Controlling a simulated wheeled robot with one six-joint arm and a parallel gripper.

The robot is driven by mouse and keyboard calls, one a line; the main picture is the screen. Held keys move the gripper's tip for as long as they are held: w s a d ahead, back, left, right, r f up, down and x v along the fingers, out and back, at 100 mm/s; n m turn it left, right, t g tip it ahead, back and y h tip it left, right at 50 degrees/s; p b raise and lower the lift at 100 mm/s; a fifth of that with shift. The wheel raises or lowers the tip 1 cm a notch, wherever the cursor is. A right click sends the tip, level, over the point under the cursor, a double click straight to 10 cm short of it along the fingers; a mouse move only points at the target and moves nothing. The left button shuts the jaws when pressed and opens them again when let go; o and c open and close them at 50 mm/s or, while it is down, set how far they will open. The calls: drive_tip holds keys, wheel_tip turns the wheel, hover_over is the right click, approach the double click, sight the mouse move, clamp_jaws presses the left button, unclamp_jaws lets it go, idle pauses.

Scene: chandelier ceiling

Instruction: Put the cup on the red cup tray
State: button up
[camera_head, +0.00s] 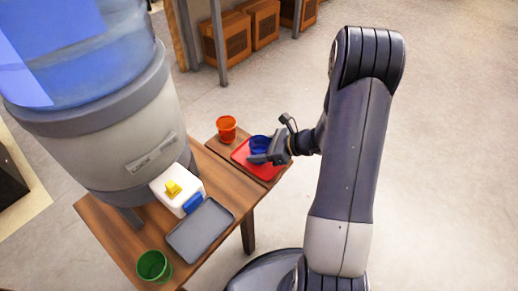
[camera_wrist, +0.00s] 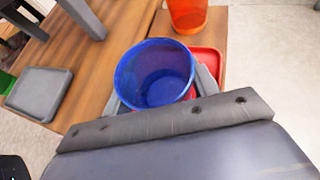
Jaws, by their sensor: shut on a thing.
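A blue cup (camera_head: 259,145) is upright between the fingers of my gripper (camera_head: 262,157), which is shut on it. The cup is over the red cup tray (camera_head: 267,171); I cannot tell whether it touches the tray. In the wrist view the blue cup (camera_wrist: 155,74) is empty, with a gripper finger on each side. The red tray (camera_wrist: 207,62) shows past the cup's right side, and the rest of it is hidden by the cup and gripper.
An orange-red cup (camera_head: 227,129) stands behind the tray. A large water dispenser (camera_head: 115,120) rises at the left. A grey tray (camera_head: 200,230), a green cup (camera_head: 154,266) and a white box with yellow and blue parts (camera_head: 172,203) are on the wooden table (camera_head: 110,238).

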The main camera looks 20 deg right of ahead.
drive_tip(key=shift+f, duration=0.25)
drive_tip(key=o, duration=1.1)
drive_tip(key=shift+r, duration=0.1)
drive_tip(key=shift+r, duration=0.2)
drive_tip(key=p+v, duration=0.2)
drive_tip(key=v, duration=1)
drive_tip(key=shift+p, duration=0.4)
drive_tip(key=shift+f, duration=0.1)
